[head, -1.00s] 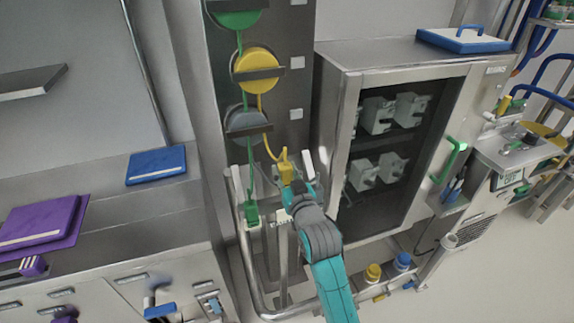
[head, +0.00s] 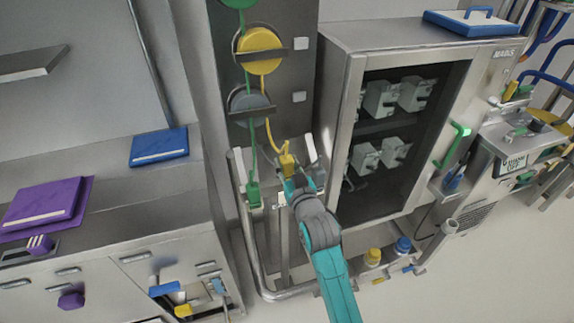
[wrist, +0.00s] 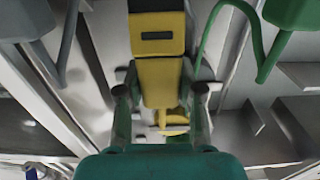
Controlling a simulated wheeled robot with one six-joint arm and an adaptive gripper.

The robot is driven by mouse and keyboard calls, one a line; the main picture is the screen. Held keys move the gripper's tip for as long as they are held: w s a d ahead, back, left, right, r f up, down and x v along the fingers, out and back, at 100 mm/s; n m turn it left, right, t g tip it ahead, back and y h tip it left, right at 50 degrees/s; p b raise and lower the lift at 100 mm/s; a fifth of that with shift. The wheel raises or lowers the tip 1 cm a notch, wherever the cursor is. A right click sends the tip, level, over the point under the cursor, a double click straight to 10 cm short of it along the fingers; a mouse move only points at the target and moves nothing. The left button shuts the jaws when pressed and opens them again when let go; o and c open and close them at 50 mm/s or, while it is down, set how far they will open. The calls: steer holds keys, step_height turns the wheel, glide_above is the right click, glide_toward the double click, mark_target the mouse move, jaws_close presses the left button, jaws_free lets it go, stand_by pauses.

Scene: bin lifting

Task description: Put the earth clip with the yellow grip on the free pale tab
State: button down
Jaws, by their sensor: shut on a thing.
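My gripper (head: 288,170) is shut on the earth clip with the yellow grip (head: 287,160). The wrist view shows this clip (wrist: 158,80) upright between both fingers. A yellow cable runs from the clip up to the yellow reel (head: 260,50). A small pale patch (head: 281,199), which looks like the free tab, shows just below my gripper, right of the green clip (head: 253,194). The clip is apart from it in the head view. My gripper hides part of that area. In the wrist view the green clip (wrist: 293,12) is at upper right.
A grey reel (head: 250,103) hangs above the green clip. A steel cabinet with a dark window (head: 385,130) stands close on the right. A bent metal rail (head: 255,262) runs below left. Green and yellow cables hang close to my gripper. A grey part (wrist: 30,18) shows at upper left.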

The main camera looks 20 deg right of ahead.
mark_target(289, 177)
steer(key=shift+f, duration=0.1)
steer(key=shift+f, duration=1.4)
steer(key=shift+f, duration=0.1)
steer(key=shift+f, duration=1)
steer(key=shift+f, duration=1.15)
stand_by(0.5)
steer(key=c, duration=0.7)
jaws_free()
steer(key=shift+s, duration=0.1)
steer(key=s, duration=1.2)
